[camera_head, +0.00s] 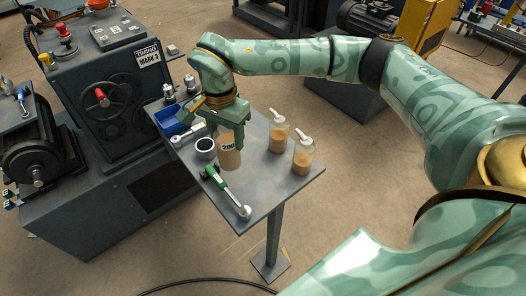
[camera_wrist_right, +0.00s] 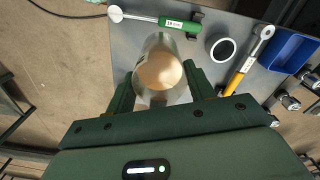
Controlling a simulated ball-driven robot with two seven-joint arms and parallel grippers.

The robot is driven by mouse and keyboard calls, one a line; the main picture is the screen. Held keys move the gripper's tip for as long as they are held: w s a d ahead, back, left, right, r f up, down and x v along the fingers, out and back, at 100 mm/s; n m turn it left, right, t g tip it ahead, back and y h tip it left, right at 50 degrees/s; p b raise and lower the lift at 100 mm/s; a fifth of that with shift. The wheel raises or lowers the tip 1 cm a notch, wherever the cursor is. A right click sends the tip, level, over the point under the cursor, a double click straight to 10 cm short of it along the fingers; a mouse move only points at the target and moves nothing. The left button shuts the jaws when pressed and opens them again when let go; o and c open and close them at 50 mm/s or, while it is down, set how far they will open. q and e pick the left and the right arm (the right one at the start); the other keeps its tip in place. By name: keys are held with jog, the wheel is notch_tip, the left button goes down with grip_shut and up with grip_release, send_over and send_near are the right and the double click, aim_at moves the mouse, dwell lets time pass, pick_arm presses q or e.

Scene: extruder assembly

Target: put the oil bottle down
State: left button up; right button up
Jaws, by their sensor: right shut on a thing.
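My right gripper (camera_head: 226,122) points down over the small grey table and is shut on an oil bottle (camera_head: 229,154), a clear vessel with tan oil and a "200" mark. In the right wrist view the bottle (camera_wrist_right: 160,75) sits between the two green fingers (camera_wrist_right: 158,95). Its top is hidden by the gripper in the head view. I cannot tell whether its base touches the table. Two more oil bottles, with white spouts, stand upright on the table to the right, one farther back (camera_head: 278,136) and one nearer (camera_head: 303,157). My left gripper is not in view.
On the grey table (camera_head: 262,190), a white-rimmed ring (camera_head: 205,148) is left of the held bottle. A green-handled tool (camera_head: 226,191) lies in front. A wrench (camera_head: 188,131) and blue bin (camera_head: 173,121) are behind left. The right front tabletop is clear.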

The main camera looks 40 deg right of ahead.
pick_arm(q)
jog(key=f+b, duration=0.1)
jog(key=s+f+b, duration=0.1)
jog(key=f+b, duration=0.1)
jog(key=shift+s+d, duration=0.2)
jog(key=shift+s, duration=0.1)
pick_arm(e)
jog(key=s+d+f, duration=0.1)
jog(key=d+f, duration=0.7)
jog(key=f, duration=0.2)
jog(key=shift+s+d+f, duration=0.35)
jog(key=shift+s+d, duration=0.05)
jog(key=o, duration=1.2)
jog(key=shift+f, duration=0.15)
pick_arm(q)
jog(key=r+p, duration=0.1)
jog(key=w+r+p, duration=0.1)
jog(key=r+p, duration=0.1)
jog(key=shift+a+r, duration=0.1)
pick_arm(e)
notch_tip(320, 180, up, 12)
jog(key=shift+r, duration=0.15)
